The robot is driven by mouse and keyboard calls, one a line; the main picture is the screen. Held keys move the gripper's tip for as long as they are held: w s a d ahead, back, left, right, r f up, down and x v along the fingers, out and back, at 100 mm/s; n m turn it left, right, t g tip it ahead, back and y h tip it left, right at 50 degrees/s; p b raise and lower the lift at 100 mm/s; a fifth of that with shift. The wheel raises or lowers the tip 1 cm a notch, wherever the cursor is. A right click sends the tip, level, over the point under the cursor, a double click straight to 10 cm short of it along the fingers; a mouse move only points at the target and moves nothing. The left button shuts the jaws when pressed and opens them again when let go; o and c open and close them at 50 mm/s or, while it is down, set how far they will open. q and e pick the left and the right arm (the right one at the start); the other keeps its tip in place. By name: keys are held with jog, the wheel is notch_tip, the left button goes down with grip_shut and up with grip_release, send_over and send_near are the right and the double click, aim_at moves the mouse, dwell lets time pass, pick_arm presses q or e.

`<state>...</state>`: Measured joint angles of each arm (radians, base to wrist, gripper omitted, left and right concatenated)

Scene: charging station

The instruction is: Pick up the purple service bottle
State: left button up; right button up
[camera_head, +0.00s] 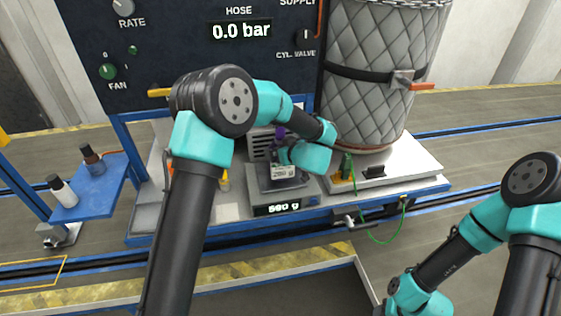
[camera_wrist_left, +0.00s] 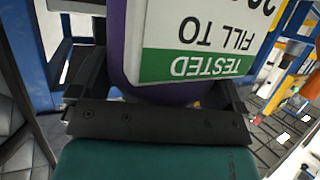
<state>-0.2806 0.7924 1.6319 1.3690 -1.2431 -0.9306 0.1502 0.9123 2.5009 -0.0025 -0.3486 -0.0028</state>
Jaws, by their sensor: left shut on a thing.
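The purple service bottle (camera_head: 279,133) stands over the scale (camera_head: 278,208), mostly behind my left arm and wrist in the head view. A small pale label reading about 200 g shows in front of the wrist. In the left wrist view the purple bottle (camera_wrist_left: 116,45) fills the space between the fingers, with a white and green "TESTED / FILL TO" label facing the camera. My left gripper (camera_wrist_left: 160,100) is shut on the bottle. Whether its base touches the scale is hidden. My right arm is at the lower right of the head view; its fingers are out of frame.
The scale display reads about 590 g. A quilted cylinder (camera_head: 380,75) stands just right of the bottle, and the control panel (camera_head: 180,50) rises behind. A green cable hangs at front right.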

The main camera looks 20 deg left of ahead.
pick_arm(q)
jog(key=shift+c, duration=1.1)
jog(key=shift+r, duration=0.1)
jog(key=shift+r, duration=1.75)
jog(key=s+d+r, duration=0.1)
jog(key=s+d, duration=0.3)
jog(key=s, duration=1.1)
jog(key=shift+s+d+r, duration=0.2)
jog(key=shift+w, duration=0.1)
